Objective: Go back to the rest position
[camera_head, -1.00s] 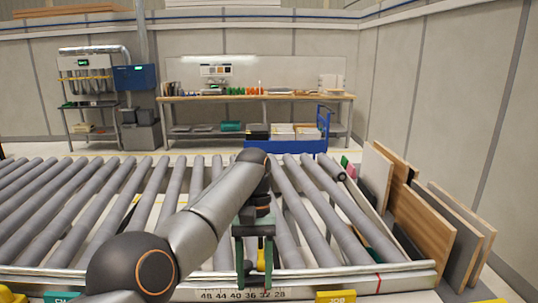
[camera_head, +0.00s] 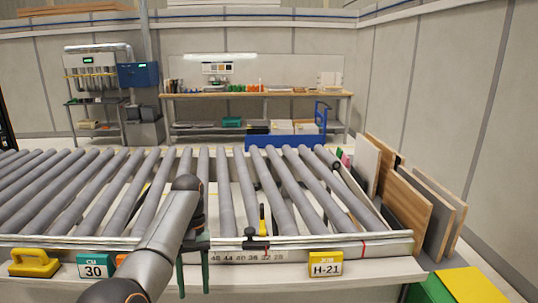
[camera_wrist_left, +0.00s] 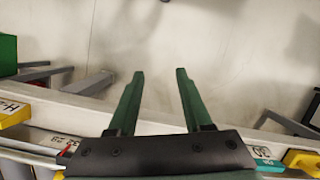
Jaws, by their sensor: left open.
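My left gripper (camera_head: 194,290) hangs in front of the near edge of the roller conveyor (camera_head: 222,200), its two green fingers pointing down. It is open and empty. In the left wrist view the same fingers (camera_wrist_left: 160,76) are spread apart, with only bare floor between and beyond the tips. My left arm comes in from the lower left of the head view. My right gripper is not in view.
A ruler strip runs along the conveyor's front, with a black and yellow tool (camera_head: 262,228) on it. A yellow handled block (camera_head: 34,262), a "30" sign (camera_head: 95,269) and an H-21 sign (camera_head: 326,265) stand in front. Boards (camera_head: 410,200) lean at the right.

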